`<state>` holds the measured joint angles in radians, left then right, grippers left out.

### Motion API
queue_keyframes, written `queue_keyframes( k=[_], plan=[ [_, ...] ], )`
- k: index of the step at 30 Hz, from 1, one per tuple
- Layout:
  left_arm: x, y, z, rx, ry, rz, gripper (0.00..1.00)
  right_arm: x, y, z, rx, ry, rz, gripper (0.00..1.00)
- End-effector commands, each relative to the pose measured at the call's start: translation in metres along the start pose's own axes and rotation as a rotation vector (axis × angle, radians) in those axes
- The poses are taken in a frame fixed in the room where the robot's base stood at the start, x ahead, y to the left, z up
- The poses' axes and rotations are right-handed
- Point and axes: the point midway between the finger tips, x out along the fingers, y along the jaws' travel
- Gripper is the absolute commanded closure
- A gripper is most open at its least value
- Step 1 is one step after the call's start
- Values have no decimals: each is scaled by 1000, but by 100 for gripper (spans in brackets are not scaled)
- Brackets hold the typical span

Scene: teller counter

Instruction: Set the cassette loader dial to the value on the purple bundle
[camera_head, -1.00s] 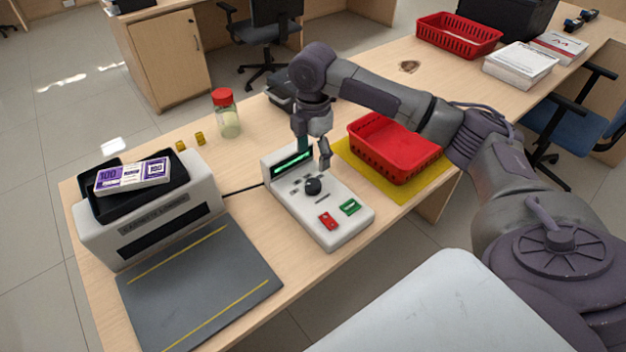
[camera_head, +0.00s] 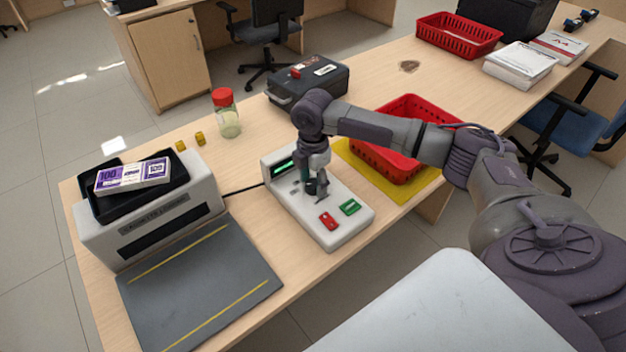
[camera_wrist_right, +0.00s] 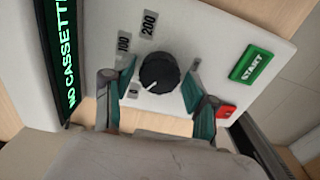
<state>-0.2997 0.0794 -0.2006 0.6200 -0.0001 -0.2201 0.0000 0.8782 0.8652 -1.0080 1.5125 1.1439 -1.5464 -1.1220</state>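The control panel (camera_head: 345,227) is a white box with a black dial (camera_wrist_right: 159,72), a red button (camera_head: 328,221), a green START button (camera_head: 350,207) and a lit display (camera_wrist_right: 65,60) reading "NO CASSETTE", its end cut off. Labels 0, 100 and 200 sit around the dial; another label is unreadable. The dial's white mark points down-left, roughly towards 0. My right gripper (camera_wrist_right: 157,92) is open, with one finger on each side of the dial and gaps visible. The purple bundle (camera_head: 133,176), printed 100, lies in a black tray on the cassette loader (camera_head: 157,228). My left gripper is out of view.
A red basket (camera_head: 410,103) on a yellow mat (camera_head: 399,192) stands beside the panel, partly behind my right arm. A black case (camera_head: 309,82) and a red-lidded jar (camera_head: 226,113) stand behind. A grey mat (camera_head: 200,290) lies before the loader.

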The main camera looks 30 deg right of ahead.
Motion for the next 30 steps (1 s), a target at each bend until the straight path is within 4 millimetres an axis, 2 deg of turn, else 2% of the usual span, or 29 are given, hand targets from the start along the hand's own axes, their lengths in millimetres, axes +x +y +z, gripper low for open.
queue_keyframes(
  k=[1, 6, 8, 17, 23, 30],
  plan=[
    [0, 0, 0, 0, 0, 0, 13, 0, 0, 0, 0, 0, 0, 57],
    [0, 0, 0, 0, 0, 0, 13, 0, 0, 0, 0, 0, 0, 85],
    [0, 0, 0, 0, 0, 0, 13, 0, 0, 0, 0, 0, 0, 92],
    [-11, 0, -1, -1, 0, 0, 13, -3, 0, 0, 43, 0, -2, 92],
    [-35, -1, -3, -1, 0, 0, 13, -6, 0, -1, 154, 1, -3, 92],
    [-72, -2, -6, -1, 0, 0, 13, -7, -1, -1, 366, 1, -5, 92]
  ],
)
